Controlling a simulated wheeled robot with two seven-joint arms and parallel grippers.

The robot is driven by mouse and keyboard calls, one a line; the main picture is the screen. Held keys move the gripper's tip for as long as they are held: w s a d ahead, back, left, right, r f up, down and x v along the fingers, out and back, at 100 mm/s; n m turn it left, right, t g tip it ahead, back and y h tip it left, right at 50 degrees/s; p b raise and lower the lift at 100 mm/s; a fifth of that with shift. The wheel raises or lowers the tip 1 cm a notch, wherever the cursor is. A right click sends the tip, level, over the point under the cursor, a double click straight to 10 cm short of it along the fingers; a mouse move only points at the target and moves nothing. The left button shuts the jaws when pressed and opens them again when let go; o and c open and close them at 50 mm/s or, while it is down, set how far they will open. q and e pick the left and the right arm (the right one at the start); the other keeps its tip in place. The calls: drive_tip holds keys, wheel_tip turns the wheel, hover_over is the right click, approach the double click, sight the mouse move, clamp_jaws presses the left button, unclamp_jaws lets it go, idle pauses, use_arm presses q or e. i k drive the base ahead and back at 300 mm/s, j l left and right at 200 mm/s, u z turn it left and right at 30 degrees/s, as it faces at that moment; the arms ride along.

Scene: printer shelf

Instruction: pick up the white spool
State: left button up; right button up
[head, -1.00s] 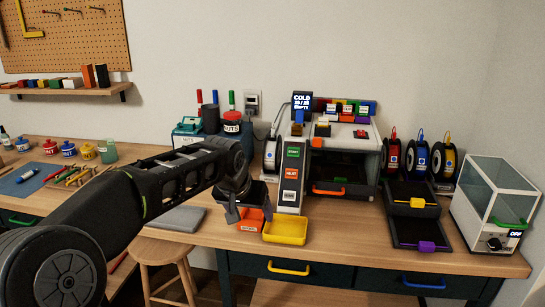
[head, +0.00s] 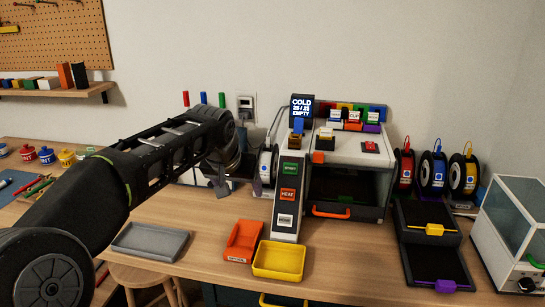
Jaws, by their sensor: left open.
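The white spool (head: 267,166) stands upright at the left side of the printer (head: 345,150), behind the tall control panel (head: 289,190). It is a pale disc with a dark edge and a small blue mark. My left gripper (head: 238,187) is open and empty, its fingers pointing down just left of the spool. The right finger is close to the spool's lower left edge; I cannot tell if they touch. My left forearm and wrist hide the table behind them. My right gripper is not in view.
An orange tray (head: 237,255), a yellow tray (head: 278,272) and a grey tray (head: 150,254) lie in front. Red, blue and yellow spools (head: 432,172) stand right of the printer, behind dark drawers (head: 432,275). A glass-topped box (head: 512,220) is far right.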

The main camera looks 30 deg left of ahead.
sight(267, 158)
drive_tip(key=i+j, duration=0.25)
drive_tip(key=i, duration=0.2)
drive_tip(key=i+j, duration=0.2)
drive_tip(key=i, duration=0.2)
